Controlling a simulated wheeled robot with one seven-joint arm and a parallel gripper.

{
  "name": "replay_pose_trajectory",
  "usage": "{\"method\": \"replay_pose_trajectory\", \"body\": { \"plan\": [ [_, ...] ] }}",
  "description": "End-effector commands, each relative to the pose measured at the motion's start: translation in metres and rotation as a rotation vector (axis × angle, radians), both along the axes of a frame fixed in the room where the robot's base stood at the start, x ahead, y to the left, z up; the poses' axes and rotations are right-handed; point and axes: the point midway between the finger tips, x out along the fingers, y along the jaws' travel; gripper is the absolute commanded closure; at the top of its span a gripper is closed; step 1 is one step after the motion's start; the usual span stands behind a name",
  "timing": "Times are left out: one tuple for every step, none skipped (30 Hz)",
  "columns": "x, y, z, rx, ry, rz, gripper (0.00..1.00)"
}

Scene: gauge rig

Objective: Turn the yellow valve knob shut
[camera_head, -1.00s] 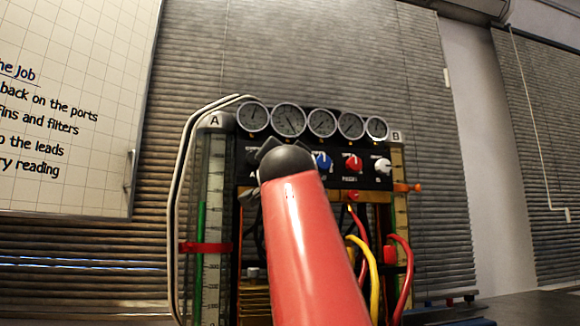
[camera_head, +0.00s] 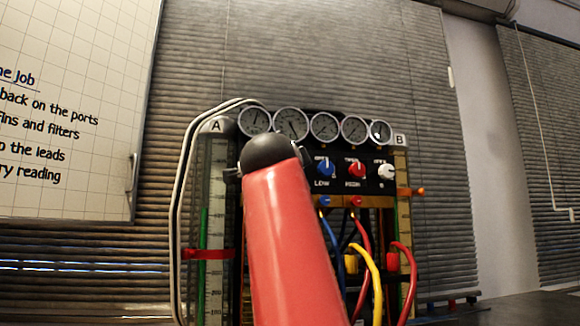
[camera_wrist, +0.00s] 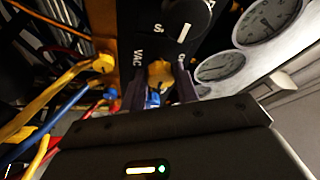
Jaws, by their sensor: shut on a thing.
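The yellow valve knob (camera_wrist: 160,70) shows in the wrist view on the black panel, close to the letters VAC. The two dark fingers of my gripper (camera_wrist: 162,87) stand on either side of it, shut on it. The fingers hide part of the knob, so its pointer cannot be read. In the head view my red arm and its dark joint cover the yellow knob and the gripper.
Blue (camera_head: 325,168), red (camera_head: 356,169) and white (camera_head: 387,172) knobs sit right of my arm, under a row of round gauges (camera_head: 324,127). A black knob (camera_wrist: 187,22) is near the fingers. Yellow (camera_head: 372,270) and red (camera_head: 407,275) hoses hang below.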

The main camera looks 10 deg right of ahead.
Motion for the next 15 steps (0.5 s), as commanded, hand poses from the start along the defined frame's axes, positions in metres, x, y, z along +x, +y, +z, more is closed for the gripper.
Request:
{"method": "replay_pose_trajectory", "body": {
  "plan": [
    [0.0001,-0.0003,-0.0003,0.002,0.0,0.0,0.92],
    [0.0001,-0.0003,-0.0003,0.003,0.001,0.0,0.92],
    [0.0001,-0.0003,-0.0003,0.002,0.0,0.0,0.92],
    [0.0001,-0.0003,-0.0004,0.002,0.0,0.0,0.92],
    [0.0001,-0.0003,-0.0004,0.002,0.0,0.0,0.92],
    [0.0,-0.0004,-0.0003,0.002,0.0,0.0,0.92],
    [0.0,-0.0004,-0.0003,0.002,0.0,0.0,0.92],
    [0.0001,-0.0003,-0.0003,0.002,0.0,0.0,0.92],
    [0.0,-0.0004,-0.0003,0.002,0.0,0.0,0.67],
    [0.0,-0.0004,-0.0003,0.002,0.0,0.0,0.63],
    [0.0,-0.0004,-0.0003,0.001,0.0,0.0,0.59],
    [-0.0001,-0.0003,-0.0002,0.001,0.0,0.0,0.54],
    [-0.0001,-0.0003,-0.0002,0.001,0.0,0.0,0.5],
    [-0.0001,-0.0003,-0.0002,0.001,0.0,0.0,0.48],
    [-0.0001,-0.0003,-0.0001,0.001,0.0,0.0,0.48]
  ]
}}
